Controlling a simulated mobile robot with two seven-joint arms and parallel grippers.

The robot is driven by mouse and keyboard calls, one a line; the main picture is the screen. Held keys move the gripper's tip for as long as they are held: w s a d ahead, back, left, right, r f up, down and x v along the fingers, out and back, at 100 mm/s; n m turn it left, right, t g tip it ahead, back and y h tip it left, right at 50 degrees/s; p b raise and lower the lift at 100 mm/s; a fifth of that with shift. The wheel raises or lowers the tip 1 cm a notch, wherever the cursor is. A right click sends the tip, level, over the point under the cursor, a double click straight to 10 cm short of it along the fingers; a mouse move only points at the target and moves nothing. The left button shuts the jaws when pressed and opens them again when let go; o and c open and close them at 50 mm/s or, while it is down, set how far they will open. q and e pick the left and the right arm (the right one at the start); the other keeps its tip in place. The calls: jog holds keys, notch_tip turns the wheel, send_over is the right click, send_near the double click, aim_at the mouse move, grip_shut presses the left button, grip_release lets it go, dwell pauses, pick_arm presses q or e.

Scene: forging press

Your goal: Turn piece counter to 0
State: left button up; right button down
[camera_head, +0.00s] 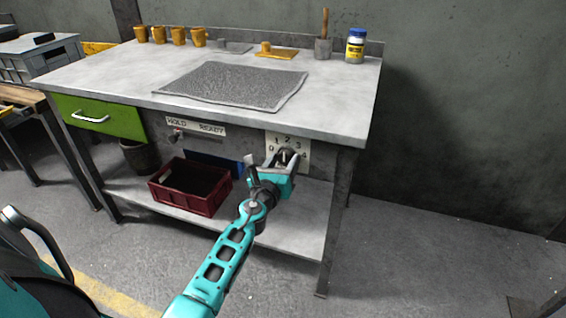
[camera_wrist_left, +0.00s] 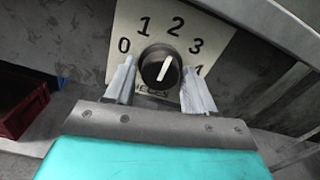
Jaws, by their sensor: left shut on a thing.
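The piece counter is a black round knob (camera_wrist_left: 160,67) on a pale plate (camera_wrist_left: 205,30) marked 0, 1, 2, 3 and a partly hidden 4. Its white pointer line points up and slightly right, towards the 2. In the head view the plate (camera_head: 273,138) is on the front of the workbench, near its right end. My left gripper (camera_head: 284,158) is at the knob, with one finger on each side of it in the left wrist view (camera_wrist_left: 160,85), shut on it. The fingers and gripper body hide the lower part of the plate. My right gripper is not in view.
The workbench top (camera_head: 350,115) overhangs the plate. A red crate (camera_head: 190,187) stands on the lower shelf (camera_head: 290,225), left of my gripper. A HOLD/READY label (camera_head: 196,126) and a green drawer (camera_head: 100,115) are further left.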

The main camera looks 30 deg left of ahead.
pick_arm(q)
jog(key=shift+c, duration=1.4)
jog(key=shift+n, duration=0.4)
jog(key=n, duration=1)
jog(key=shift+n+b, duration=0.4)
jog(key=n, duration=0.3)
jog(key=shift+r+n, duration=0.1)
jog(key=shift+n, duration=0.8)
